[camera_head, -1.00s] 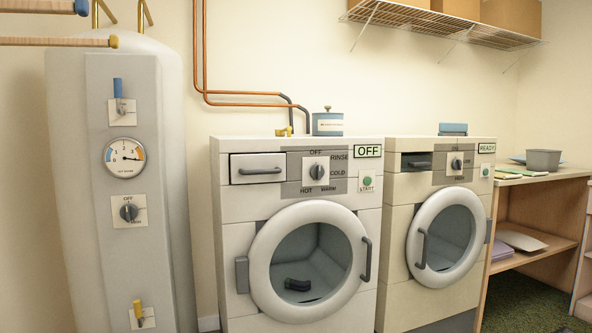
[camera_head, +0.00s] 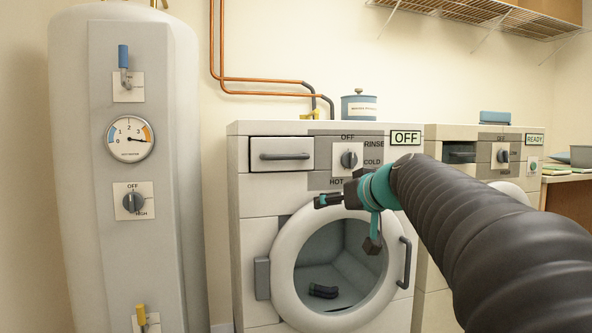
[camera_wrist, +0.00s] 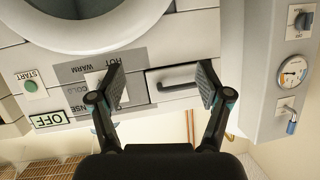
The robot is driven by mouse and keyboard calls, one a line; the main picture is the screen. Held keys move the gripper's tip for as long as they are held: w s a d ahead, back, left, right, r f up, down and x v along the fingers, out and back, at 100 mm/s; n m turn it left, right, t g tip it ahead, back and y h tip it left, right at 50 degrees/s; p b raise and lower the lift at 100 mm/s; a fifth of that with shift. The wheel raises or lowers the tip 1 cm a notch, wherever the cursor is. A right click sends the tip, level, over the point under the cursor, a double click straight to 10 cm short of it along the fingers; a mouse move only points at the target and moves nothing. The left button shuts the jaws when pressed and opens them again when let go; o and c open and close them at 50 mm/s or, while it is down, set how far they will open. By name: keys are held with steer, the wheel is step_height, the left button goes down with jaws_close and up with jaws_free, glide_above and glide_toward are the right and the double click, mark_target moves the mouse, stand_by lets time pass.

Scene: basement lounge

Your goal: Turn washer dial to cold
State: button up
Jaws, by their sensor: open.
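The washer (camera_head: 258,195) stands in the middle of the head view, with its round door shut. Its grey dial (camera_head: 349,159) sits on a white plate, with OFF above, RINSE and COLD at right and HOT below. The dial's pointer looks upright, towards OFF, and the display (camera_head: 406,137) reads OFF. My gripper (camera_head: 347,222) is open and empty, below the dial in the head view. In the wrist view, which is upside down, my gripper (camera_wrist: 160,78) spans the drawer handle, and its left finger hides most of the dial.
The washer's drawer handle (camera_head: 285,156) is left of the dial. A grey boiler (camera_head: 75,180) with knobs and a gauge stands at left. A second machine (camera_head: 440,150) labelled READY stands at right, partly behind my arm. A blue canister (camera_head: 359,107) sits on the washer.

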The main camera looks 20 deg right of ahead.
mark_target(353, 156)
steer(key=w+d+r+t+h+b, duration=0.1)
steer(key=w+d+r+t, duration=0.1)
steer(key=w+d+r, duration=0.35)
steer(key=w+d+r+t+h+b, duration=0.1)
steer(key=w+d+r+t, duration=0.15)
steer(key=d, duration=0.55)
steer(key=w+p, duration=0.1)
steer(key=w, duration=0.7)
steer(key=w+p, duration=0.1)
steer(key=w, duration=0.3)
steer(key=shift+w+a+r+p, duration=0.1)
steer(key=shift+w+a+p, duration=0.15)
steer(key=shift+a+p, duration=0.1)
steer(key=c, duration=1.1)
steer(key=shift+c, duration=0.2)
